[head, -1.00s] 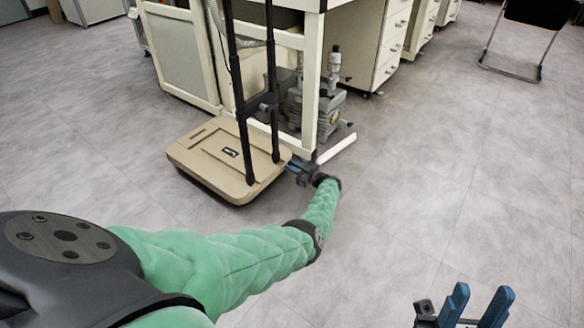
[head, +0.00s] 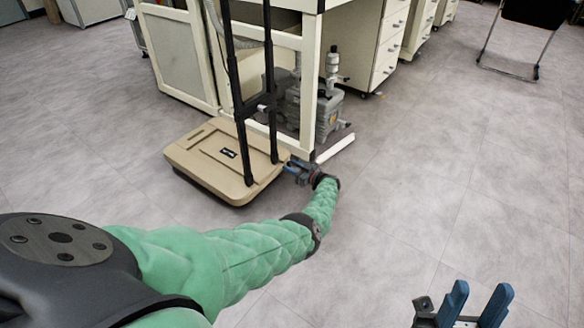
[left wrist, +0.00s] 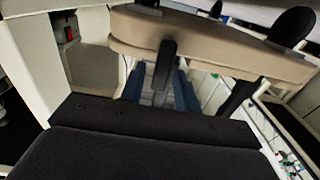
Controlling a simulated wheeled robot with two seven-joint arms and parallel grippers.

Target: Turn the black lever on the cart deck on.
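The beige cart deck (head: 205,163) lies low over the floor with a black handle frame rising from it. In the left wrist view the deck's edge (left wrist: 225,45) crosses the upper part. The black lever (left wrist: 165,62) sticks out and down from that edge. My left gripper (head: 289,167) is at the deck's right edge. In the left wrist view its blue fingers (left wrist: 160,85) are apart, one on each side of the lever's line; I cannot tell whether they touch it. The lever is not distinguishable in the head view. My right gripper (head: 474,303) is open and empty, away from the cart.
A cream bench frame (head: 308,85) with a grey pump (head: 327,110) stands right behind the cart. A white bar (head: 336,148) lies on the floor beside my left gripper. Drawer cabinets (head: 378,50) stand further back.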

